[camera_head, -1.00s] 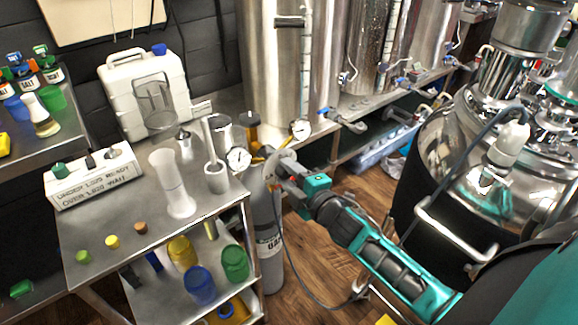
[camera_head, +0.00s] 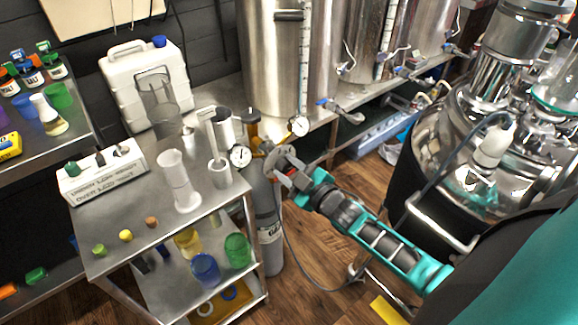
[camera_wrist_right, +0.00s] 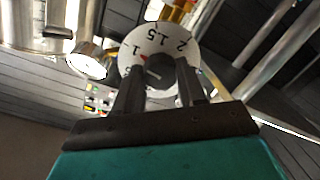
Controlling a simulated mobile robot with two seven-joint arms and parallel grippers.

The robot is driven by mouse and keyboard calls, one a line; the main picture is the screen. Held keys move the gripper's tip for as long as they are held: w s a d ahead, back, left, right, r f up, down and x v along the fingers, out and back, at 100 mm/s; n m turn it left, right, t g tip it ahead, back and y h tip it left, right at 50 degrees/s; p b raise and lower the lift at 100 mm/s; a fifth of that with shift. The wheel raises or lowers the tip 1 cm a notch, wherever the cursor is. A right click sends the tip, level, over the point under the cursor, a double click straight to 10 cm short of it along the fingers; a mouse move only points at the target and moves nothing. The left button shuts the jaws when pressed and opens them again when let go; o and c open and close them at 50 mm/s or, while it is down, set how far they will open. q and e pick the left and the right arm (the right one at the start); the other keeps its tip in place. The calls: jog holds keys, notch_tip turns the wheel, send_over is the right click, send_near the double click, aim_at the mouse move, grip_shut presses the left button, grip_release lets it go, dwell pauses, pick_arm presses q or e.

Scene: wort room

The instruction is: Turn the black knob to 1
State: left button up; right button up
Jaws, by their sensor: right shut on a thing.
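A round white dial (camera_wrist_right: 150,40) with printed numbers, among them 1, 1.5 and 2, fills the upper middle of the right wrist view. A small red mark shows beside the 1. The dark knob (camera_wrist_right: 159,76) is at the dial's centre, mostly hidden between my fingers. My right gripper (camera_wrist_right: 159,72) is shut on it, one finger on each side. In the head view my right gripper (camera_head: 284,168) is at the regulator on top of the grey gas cylinder (camera_head: 269,232); the knob cannot be made out there. My left gripper is not in view.
Two round gauges, one on the left (camera_head: 240,156) and one on the right (camera_head: 299,126), are close to my right gripper. A metal cart (camera_head: 130,250) with labware stands left of the cylinder. A large steel vessel (camera_head: 430,150) stands on the right. Wooden floor lies between.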

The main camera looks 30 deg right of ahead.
dwell(0.5)
jog(key=o, duration=1.1)
jog(key=shift+c, duration=0.2)
jog(key=shift+s, duration=0.1)
jog(key=s+d+r+p, duration=0.1)
jog(key=s, duration=1.1)
jog(key=shift+s+d+r, duration=0.15)
jog(key=shift+s, duration=0.15)
